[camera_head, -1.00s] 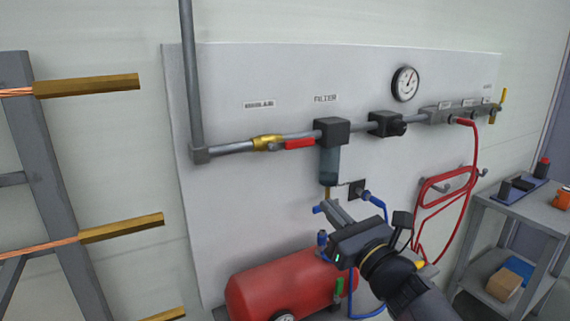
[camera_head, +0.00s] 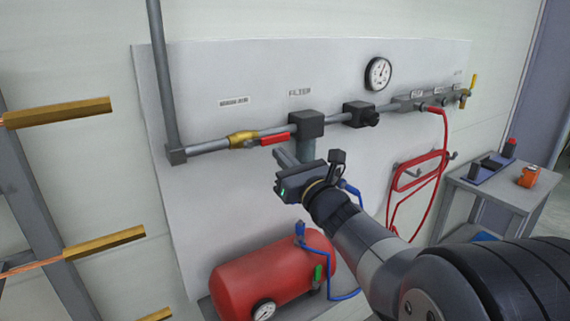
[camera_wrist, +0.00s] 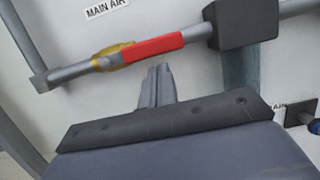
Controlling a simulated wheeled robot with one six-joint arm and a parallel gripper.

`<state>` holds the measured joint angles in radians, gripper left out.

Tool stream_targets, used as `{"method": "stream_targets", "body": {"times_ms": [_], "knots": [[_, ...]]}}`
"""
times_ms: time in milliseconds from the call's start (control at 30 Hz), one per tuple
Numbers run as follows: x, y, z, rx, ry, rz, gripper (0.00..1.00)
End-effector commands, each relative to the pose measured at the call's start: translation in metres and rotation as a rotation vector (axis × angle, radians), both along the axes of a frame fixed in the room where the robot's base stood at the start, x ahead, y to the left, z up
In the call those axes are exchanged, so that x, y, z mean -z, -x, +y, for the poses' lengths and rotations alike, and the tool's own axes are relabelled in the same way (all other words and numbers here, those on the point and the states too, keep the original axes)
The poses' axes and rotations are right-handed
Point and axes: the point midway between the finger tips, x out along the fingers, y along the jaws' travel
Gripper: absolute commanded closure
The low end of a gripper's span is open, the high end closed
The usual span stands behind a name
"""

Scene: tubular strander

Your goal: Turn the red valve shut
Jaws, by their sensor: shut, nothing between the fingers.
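The red valve handle (camera_head: 274,140) sits on a brass valve body (camera_head: 242,139) in the grey pipe on the white panel. The handle lies along the pipe, pointing right toward the filter. In the wrist view the red handle (camera_wrist: 152,48) and brass body (camera_wrist: 118,56) show above my gripper (camera_wrist: 157,70), under a "MAIN AIR" label. My gripper (camera_head: 283,155) is shut and empty, its fingers together just below the handle in the picture. It appears apart from the handle; the depth gap is hard to judge.
The filter (camera_head: 307,125) is right of the handle, its bowl partly hidden by my gripper. A regulator (camera_head: 358,114), gauge (camera_head: 378,73) and red hose (camera_head: 445,150) are farther right. A red tank (camera_head: 262,280) stands below. A grey cart (camera_head: 500,190) is at right.

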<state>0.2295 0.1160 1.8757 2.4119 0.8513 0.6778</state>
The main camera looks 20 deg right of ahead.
Motion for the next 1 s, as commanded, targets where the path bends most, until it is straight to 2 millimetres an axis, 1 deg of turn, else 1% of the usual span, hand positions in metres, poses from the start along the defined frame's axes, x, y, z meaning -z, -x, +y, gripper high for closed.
{"method": "stream_targets", "body": {"times_ms": [67, 467, 1000], "knots": [[-0.0032, 0.0001, -0.0001, 0.0, 0.0, 0.0, 1.0], [-0.0029, 0.0002, -0.0003, 0.0, 0.003, -0.001, 1.0], [-0.0083, -0.0005, -0.003, 0.001, 0.089, -0.03, 1.0]]}}
